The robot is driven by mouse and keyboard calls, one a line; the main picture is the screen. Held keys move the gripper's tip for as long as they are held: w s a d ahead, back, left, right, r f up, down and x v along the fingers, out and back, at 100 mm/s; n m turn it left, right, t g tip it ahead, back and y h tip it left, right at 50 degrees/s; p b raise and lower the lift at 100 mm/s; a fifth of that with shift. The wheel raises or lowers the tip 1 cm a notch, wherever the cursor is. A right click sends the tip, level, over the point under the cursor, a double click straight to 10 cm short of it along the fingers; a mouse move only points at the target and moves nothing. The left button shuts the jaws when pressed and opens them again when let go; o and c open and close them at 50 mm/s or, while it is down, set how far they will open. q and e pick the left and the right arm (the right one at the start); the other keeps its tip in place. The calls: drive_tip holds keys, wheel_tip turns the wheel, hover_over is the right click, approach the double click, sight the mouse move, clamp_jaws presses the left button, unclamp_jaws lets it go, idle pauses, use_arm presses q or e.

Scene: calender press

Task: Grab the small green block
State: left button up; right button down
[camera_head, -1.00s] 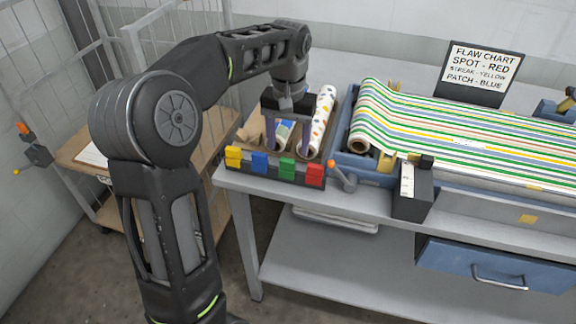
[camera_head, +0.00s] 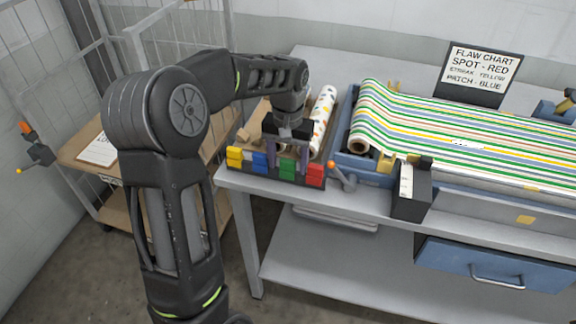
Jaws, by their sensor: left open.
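The small green block (camera_head: 287,169) sits in a row of coloured blocks on the front of a dark rack at the table's front left edge. It stands between the blue block (camera_head: 259,163) and the red block (camera_head: 315,174). My left gripper (camera_head: 287,166) points down over the row, its two fingers apart. The fingertips are at or just above the green block in the picture; I cannot tell whether they touch it. My right gripper is not in view.
A yellow block (camera_head: 234,156) is at the row's left end. Behind the row, patterned rolls (camera_head: 322,118) lie in the rack. To the right, a small lever (camera_head: 341,176) and the striped sheet (camera_head: 440,132) on the press stand close by.

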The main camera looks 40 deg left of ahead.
use_arm(q)
drive_tip(key=shift+c, duration=0.3)
clamp_jaws()
idle(0.6)
